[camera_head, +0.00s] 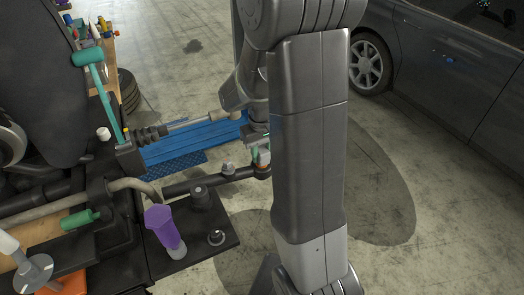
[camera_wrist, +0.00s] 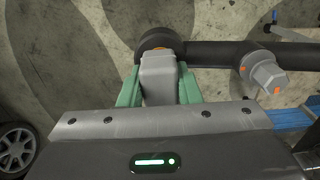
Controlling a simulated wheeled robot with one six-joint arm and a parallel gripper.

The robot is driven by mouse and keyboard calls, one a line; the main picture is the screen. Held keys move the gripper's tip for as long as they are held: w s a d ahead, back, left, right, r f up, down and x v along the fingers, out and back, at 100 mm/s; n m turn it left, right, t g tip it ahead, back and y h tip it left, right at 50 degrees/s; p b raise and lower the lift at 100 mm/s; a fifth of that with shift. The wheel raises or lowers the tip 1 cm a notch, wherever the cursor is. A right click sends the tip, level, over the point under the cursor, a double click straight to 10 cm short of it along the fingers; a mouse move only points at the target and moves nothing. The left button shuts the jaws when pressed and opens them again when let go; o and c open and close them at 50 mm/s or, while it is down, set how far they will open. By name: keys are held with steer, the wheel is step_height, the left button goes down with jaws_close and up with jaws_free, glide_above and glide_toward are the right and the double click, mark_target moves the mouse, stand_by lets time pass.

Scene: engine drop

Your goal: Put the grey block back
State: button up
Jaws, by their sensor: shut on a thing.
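The grey block (camera_wrist: 158,75) is between the two green fingers of my gripper (camera_wrist: 157,90) in the wrist view. My gripper is shut on it. The block's far end meets or overlaps the round dark end (camera_wrist: 158,38) of a black bar (camera_wrist: 215,55), with a little orange showing there. I cannot tell whether the block is seated or just above it. In the head view, my gripper (camera_head: 258,143) is partly hidden by my arm, over the right end of the black bar (camera_head: 215,180). The block is mostly hidden there.
A grey bolt-like fitting (camera_wrist: 265,75) sits on the bar. A blue ramp (camera_head: 190,140) lies behind. A dark car (camera_head: 440,70) stands right.

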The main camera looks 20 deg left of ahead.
mark_target(265, 150)
steer(key=shift+f, duration=0.2)
steer(key=o, duration=1)
steer(key=shift+r, duration=0.1)
step_height(265, 150, up, 14)
steer(key=b, duration=0.1)
steer(key=shift+d, duration=0.45)
steer(key=shift+f, duration=0.2)
